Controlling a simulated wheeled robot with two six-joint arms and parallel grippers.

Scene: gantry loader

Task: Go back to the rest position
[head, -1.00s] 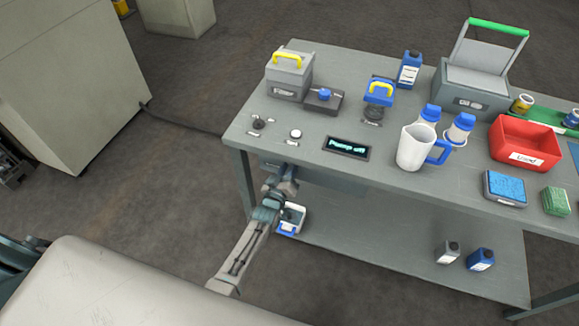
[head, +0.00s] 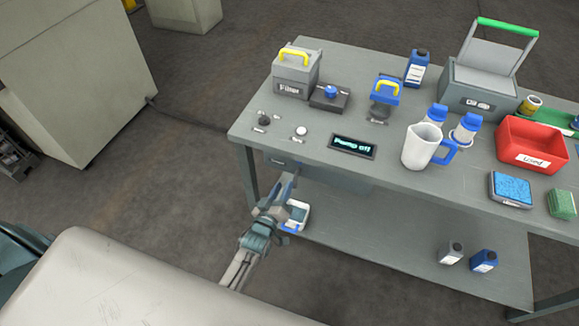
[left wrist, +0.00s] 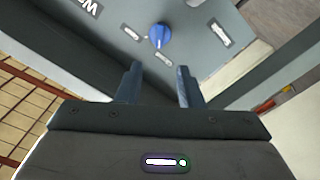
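My left gripper (head: 282,190) is in front of the bench's near left edge, below the level of the top. In the left wrist view the left gripper (left wrist: 157,76) has its two fingers apart with nothing between them. A blue knob (left wrist: 160,35) on a grey panel shows beyond the fingertips, clear of them. My right gripper is in neither view.
The grey bench (head: 235,130) carries a display (head: 353,146) reading "Pump off", a white jug (head: 422,146), a red bin (head: 530,145) and a grey box with a yellow handle (head: 296,72). A white and blue container (head: 296,214) is on the lower shelf, near my left gripper. Open floor lies to the left.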

